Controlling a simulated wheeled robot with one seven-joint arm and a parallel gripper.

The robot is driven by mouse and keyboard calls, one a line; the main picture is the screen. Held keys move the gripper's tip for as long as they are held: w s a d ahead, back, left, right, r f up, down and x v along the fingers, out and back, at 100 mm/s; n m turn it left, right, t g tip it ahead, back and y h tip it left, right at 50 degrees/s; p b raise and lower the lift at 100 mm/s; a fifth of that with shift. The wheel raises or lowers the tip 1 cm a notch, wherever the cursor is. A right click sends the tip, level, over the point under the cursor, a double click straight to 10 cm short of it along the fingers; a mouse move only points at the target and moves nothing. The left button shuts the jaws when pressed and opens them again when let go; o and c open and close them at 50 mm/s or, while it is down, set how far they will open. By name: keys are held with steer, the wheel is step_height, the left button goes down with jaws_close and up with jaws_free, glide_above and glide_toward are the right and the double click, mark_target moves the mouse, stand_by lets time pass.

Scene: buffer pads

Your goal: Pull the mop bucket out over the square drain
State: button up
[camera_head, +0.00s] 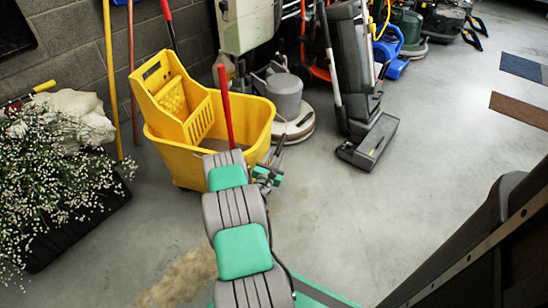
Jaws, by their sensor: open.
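The yellow mop bucket (187,160) with its yellow wringer (174,100) stands on the grey floor near the back wall. A red handle (225,108) rises at its front and overlaps the bucket; I cannot tell whether it is attached. My arm reaches toward the bucket from below and hides part of its front. My gripper (276,156) is open at the bucket's lower right side, small in view; I cannot tell whether it touches the bucket. No square drain is visible.
White-flowered plants (55,165) in a dark planter stand at left. A floor polisher (290,100) and a grey upright machine (358,90) stand to the right of the bucket. A brown patch (182,278) lies on the floor in front. Open floor extends at centre right.

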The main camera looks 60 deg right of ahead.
mark_target(281, 146)
steer(key=shift+w+d+f, duration=0.2)
steer(key=shift+w+f, duration=0.2)
steer(key=shift+f, duration=0.4)
steer(key=d, duration=0.2)
steer(key=d+b, duration=0.1)
steer(key=d, duration=0.1)
steer(key=d+b, duration=0.1)
steer(key=d, duration=0.1)
steer(key=shift+w+d, duration=0.1)
steer(key=shift+w, duration=0.15)
steer(key=shift+w+d+r, duration=0.1)
steer(key=shift+w+d, duration=0.1)
steer(key=shift+d, duration=0.3)
steer(key=shift+c, duration=0.4)
jaws_close()
